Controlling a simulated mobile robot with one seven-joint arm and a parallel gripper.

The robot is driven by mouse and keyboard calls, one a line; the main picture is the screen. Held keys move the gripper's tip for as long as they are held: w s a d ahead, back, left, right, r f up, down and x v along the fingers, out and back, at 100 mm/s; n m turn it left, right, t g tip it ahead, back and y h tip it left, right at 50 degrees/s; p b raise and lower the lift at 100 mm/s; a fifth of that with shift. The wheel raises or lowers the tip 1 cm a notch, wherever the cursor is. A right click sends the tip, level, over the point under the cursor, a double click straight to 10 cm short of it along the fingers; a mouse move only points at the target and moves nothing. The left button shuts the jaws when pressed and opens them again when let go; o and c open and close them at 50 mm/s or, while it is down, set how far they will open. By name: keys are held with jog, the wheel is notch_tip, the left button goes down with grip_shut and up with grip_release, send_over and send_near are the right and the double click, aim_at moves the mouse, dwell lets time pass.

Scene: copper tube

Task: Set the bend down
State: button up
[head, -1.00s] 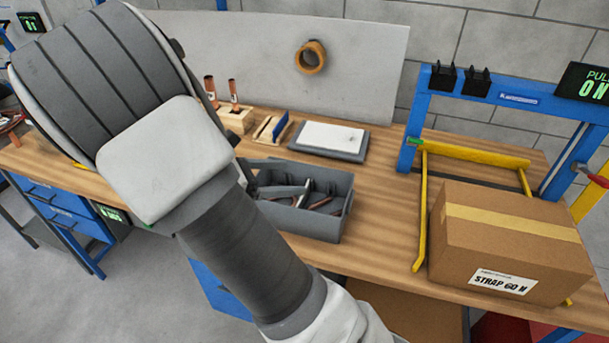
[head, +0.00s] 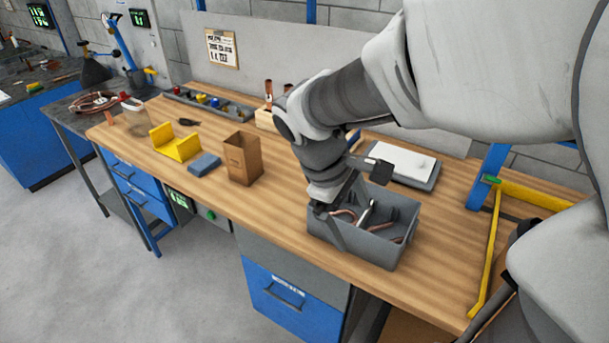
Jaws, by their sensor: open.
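A curved copper piece, which looks like the bend (head: 347,213), shows at the left end of the grey tote (head: 375,253) on the bench. My gripper (head: 345,222) points down at that end of the tote, close beside the copper piece. The jaws are open. One dark finger shows at the tote's near left wall. The other finger is hard to make out, and I cannot tell whether the copper piece touches either finger or the tote floor.
The tote also holds a silver tool (head: 366,215) and more copper pieces (head: 399,239). A cardboard box (head: 243,160), yellow block (head: 175,144) and blue pad (head: 204,164) stand to the left. A white-topped plate (head: 400,162) lies behind. Bare bench lies left of the tote.

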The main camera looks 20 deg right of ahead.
jog(key=s+a+r+m+t+y, duration=0.4)
jog(key=s+a+r+m+t, duration=0.1)
jog(key=s+r+m, duration=0.1)
jog(key=shift+s+a+r+m+t, duration=0.35)
jog(key=shift+r+m, duration=0.1)
jog(key=shift+m, duration=0.35)
jog(key=shift+d, duration=0.1)
